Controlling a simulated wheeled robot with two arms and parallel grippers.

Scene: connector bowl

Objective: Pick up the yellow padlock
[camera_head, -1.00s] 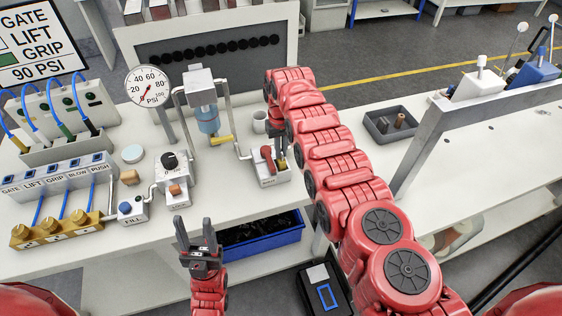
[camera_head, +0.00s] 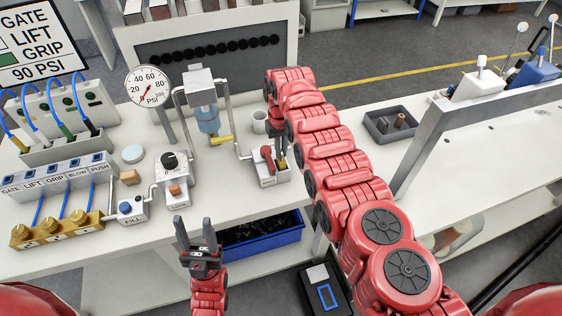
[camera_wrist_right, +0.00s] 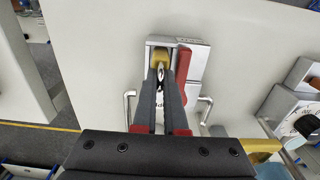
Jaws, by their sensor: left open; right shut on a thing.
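The yellow padlock (camera_wrist_right: 158,59) shows in the right wrist view at the fingertips, against a small grey block (camera_wrist_right: 196,63) with a red lever (camera_wrist_right: 183,68). My right gripper (camera_wrist_right: 163,80) is shut on the padlock, its fingers around the metal shackle. I cannot tell whether the padlock is clear of the block. My left gripper (camera_head: 195,232) is open and empty in front of the bench edge.
A pressure gauge (camera_head: 148,86), a filter unit (camera_head: 207,115) and a valve with a black knob (camera_head: 172,165) stand left of the block, joined by pipes. A white cup (camera_head: 260,122) is just behind it. A blue bin (camera_head: 262,238) sits below the bench front.

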